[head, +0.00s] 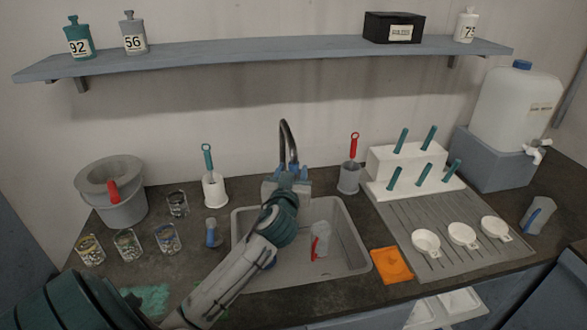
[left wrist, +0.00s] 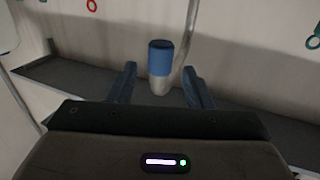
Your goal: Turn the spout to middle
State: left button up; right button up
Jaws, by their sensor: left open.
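The curved metal spout (head: 286,130) rises from behind the sink (head: 352,262), at the back wall. It also shows in the left wrist view as a thin upright pipe (left wrist: 190,35). My left gripper (head: 291,172) is at the tap, over the back of the sink, with its blue fingers apart. In the left wrist view the left gripper (left wrist: 161,88) frames a grey post with a blue top (left wrist: 160,58) between its fingers, with gaps on both sides. The pipe stands just right of this post. My wrist hides the tap's base in the head view. My right gripper is out of view.
A brush in a white holder (head: 215,190) stands left of the tap, and a grey cup with a red-handled tool (head: 349,178) stands right. A clear cup (head: 320,240) is in the sink. An orange cloth (head: 391,266) lies to its right.

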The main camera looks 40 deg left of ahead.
pick_arm(q)
jog(key=b+v, duration=0.1)
jog(key=v, duration=0.6)
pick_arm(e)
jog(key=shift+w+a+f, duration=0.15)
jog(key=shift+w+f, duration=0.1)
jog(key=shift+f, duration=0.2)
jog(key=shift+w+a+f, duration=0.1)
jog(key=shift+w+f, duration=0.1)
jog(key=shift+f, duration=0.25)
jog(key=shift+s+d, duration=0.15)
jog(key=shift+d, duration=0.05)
